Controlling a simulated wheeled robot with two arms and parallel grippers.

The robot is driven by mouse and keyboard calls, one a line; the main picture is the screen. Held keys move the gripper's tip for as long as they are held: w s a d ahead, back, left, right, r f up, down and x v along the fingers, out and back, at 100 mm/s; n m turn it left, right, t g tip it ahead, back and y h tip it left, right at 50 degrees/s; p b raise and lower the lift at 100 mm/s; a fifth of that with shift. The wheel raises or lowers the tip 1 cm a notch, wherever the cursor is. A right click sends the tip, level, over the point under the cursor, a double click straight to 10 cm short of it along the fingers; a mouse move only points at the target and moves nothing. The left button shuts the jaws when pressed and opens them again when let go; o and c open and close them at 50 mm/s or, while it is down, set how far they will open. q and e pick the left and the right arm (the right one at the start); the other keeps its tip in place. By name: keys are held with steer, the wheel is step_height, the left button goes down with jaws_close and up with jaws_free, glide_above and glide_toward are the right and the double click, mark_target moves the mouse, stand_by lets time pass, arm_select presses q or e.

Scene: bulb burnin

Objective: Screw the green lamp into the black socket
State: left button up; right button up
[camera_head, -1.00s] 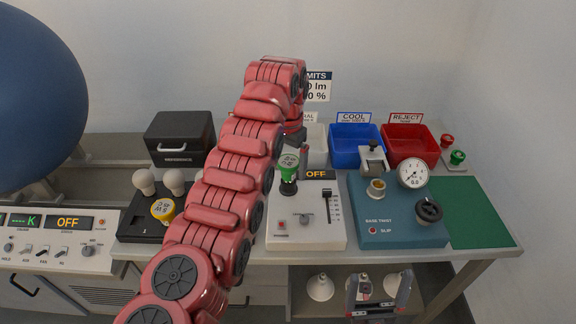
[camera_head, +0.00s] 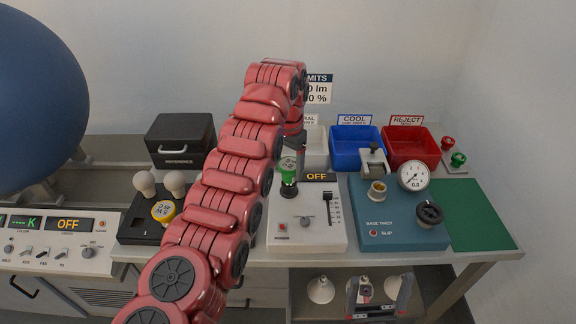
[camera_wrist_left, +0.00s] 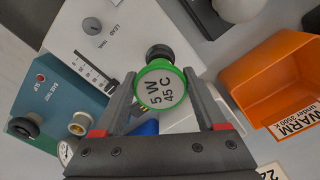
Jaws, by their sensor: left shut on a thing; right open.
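The green lamp (camera_head: 288,178) stands upright over the black socket (camera_head: 289,191) on the white load panel. Its round face marked "5 W 45 C" also shows in the left wrist view (camera_wrist_left: 161,88). My left gripper (camera_head: 297,163) is shut on the lamp, with one finger on each side of it in the left wrist view (camera_wrist_left: 162,100). The black socket shows just behind the lamp there (camera_wrist_left: 158,52). The lamp's base is hidden, so I cannot tell how deep it sits. My right gripper (camera_head: 378,298) is open and empty, low in front of the table.
A slider panel (camera_head: 325,236) surrounds the socket. A teal base-twist tester (camera_head: 400,238) with a gauge stands to its right. White, blue (camera_head: 356,160) and red (camera_head: 410,160) bins are behind. An orange bin (camera_wrist_left: 275,75) shows in the left wrist view. A green mat (camera_head: 475,220) lies clear at the right.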

arm_select(q)
steer(key=shift+r+m, duration=0.1)
steer(key=shift+m, duration=0.7)
steer(key=m+p, duration=0.6)
steer(key=m, duration=0.3)
steer(key=shift+d+r+m, duration=0.1)
steer(key=shift+m, duration=0.2)
steer(key=shift+w+m+p, duration=0.15)
steer(key=shift+m+p, duration=0.2)
steer(key=shift+m, duration=0.45)
steer(key=m, duration=0.3)
steer(key=shift+f+m, duration=0.25)
steer(key=shift+m, duration=0.05)
steer(key=m, duration=0.6)
steer(key=shift+w+d, duration=0.1)
steer(key=shift+w, duration=0.05)
steer(key=o, duration=1.2)
steer(key=shift+o, duration=0.2)
